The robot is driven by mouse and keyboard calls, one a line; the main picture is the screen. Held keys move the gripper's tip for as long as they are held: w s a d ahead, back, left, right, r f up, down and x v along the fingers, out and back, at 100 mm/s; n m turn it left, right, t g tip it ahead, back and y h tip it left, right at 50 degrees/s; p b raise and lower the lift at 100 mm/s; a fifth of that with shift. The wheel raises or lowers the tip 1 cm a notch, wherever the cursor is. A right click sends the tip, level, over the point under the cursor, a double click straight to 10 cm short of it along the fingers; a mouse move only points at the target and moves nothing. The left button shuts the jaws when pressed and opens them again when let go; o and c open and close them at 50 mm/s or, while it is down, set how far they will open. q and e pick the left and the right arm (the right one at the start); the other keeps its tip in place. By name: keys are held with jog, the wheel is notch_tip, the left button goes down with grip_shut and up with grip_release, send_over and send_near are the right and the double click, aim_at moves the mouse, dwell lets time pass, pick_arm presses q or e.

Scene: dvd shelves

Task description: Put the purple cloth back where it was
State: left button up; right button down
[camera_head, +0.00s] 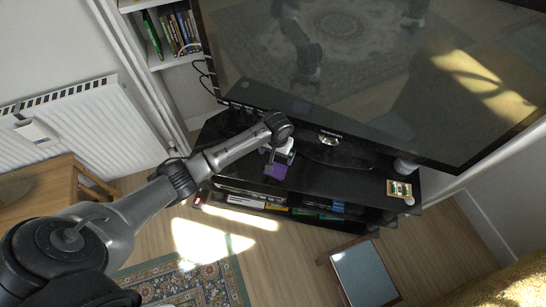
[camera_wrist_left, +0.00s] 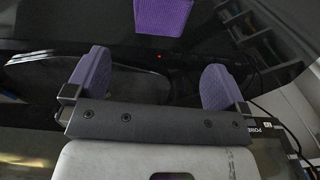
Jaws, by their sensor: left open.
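The purple cloth (camera_head: 276,171) shows at the front part of the black TV stand (camera_head: 350,184), just below my left gripper. In the left wrist view the cloth (camera_wrist_left: 163,14) is at the top edge, cut off by the frame, beyond and between the two fingers. My left gripper (camera_head: 271,161) is over the stand, in front of the television. Its fingers (camera_wrist_left: 155,82) are wide apart with purple pads, and nothing is between them. My right gripper is not in view.
A large dark television (camera_head: 390,80) rises behind the stand and reflects my arm. A small patterned object (camera_head: 399,189) lies at the stand's right end. Cases fill the lower shelf (camera_head: 300,208). A grey-topped stool (camera_head: 363,272) and a patterned rug (camera_head: 205,285) are in front.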

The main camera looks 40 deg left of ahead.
pick_arm(q)
jog(key=s+d+f+m+t, duration=0.1)
jog(key=s+d+f+m, duration=0.25)
jog(key=s+d, duration=0.85)
jog(key=s+r+t, duration=0.1)
jog(key=s+r, duration=0.1)
jog(key=s, duration=0.4)
jog(key=s+a+r+m, duration=0.1)
jog(key=s+r, duration=0.2)
jog(key=s, duration=0.3)
jog(key=s+r+m+t, duration=0.1)
jog(key=s+r, duration=0.1)
jog(key=s, duration=0.4)
jog(key=shift+s+a+r+t, duration=0.15)
jog(key=shift+s+r+t, duration=0.15)
jog(key=shift+r, duration=0.05)
notch_tip(320, 180, up, 31)
jog(key=p, duration=3.1)
jog(key=shift+r, duration=0.15)
